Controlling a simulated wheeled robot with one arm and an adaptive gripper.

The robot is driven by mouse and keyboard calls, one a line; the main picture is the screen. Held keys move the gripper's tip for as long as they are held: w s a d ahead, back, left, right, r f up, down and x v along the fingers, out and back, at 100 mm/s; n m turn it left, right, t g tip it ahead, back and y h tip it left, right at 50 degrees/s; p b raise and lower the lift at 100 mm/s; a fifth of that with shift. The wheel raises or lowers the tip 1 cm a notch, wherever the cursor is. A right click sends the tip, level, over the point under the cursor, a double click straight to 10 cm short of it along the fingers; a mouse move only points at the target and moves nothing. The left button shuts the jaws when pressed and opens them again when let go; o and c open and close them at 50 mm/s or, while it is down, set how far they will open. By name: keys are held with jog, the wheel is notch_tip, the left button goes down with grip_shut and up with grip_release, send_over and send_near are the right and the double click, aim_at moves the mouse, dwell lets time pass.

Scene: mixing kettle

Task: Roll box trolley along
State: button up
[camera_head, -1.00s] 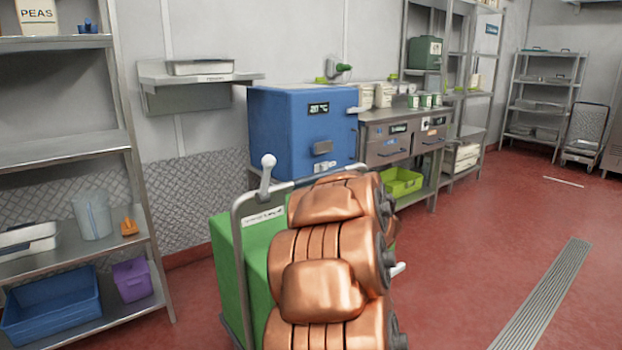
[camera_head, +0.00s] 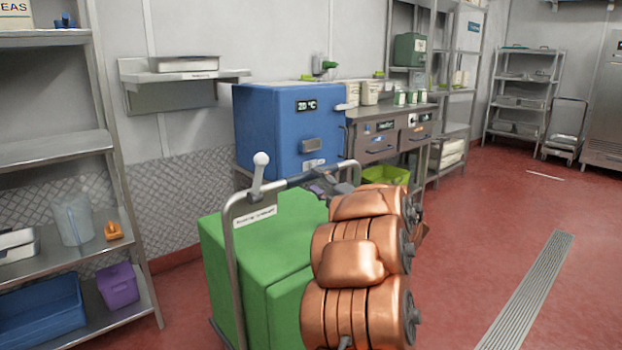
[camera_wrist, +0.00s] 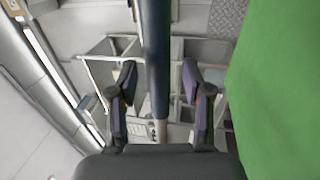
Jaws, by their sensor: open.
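The box trolley is a green box (camera_head: 265,245) with a grey tube handle frame (camera_head: 229,270), a label and a white-knobbed lever (camera_head: 260,172). It stands on the red floor just in front of me. My copper-coloured arm hides its right side and part of the handle. My gripper shows only partly in the head view, at the far end of the handle's top bar. In the wrist view my gripper (camera_wrist: 159,75) is open, with a dark bar (camera_wrist: 155,50) running between its purple-padded fingers. I cannot tell whether they touch it. The green box (camera_wrist: 280,90) fills the right side there.
A metal shelf (camera_head: 55,150) with tubs stands close on the left. A blue cabinet (camera_head: 270,130) and a drawer counter (camera_head: 380,150) stand behind the trolley. Open red floor (camera_head: 490,215) with a drain grate (camera_head: 535,290) lies to the right.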

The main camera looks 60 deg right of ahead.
aim_at(313, 177)
jog(key=shift+x, duration=1.7)
jog(key=shift+c, duration=0.3)
grip_shut()
